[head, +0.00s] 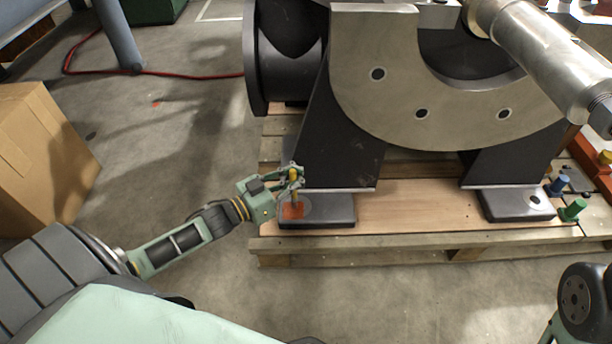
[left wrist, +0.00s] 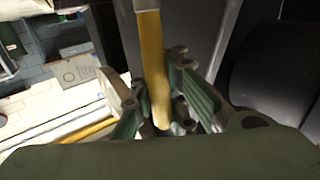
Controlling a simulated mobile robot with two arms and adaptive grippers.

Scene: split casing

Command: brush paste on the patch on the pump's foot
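The pump's left dark foot (head: 340,212) rests on the wooden pallet, with a pale patch (head: 308,207) on its top near the left end. Orange-red paste (head: 292,212) shows over the left part of that patch. My left gripper (head: 291,178) is shut on the yellow handle of a brush (head: 295,189), held roughly upright over the patch. The brush's lower end meets the orange-red area; exact contact is hard to tell. In the left wrist view the yellow brush handle (left wrist: 153,70) runs between the fingers (left wrist: 163,105). My right gripper is out of view.
The pump's large grey casing half (head: 390,90) stands above the feet. A second foot (head: 515,205) is at the right, near blue and green knobs (head: 573,210). A cardboard box (head: 40,155) stands at the left. The floor before the pallet (head: 400,253) is clear.

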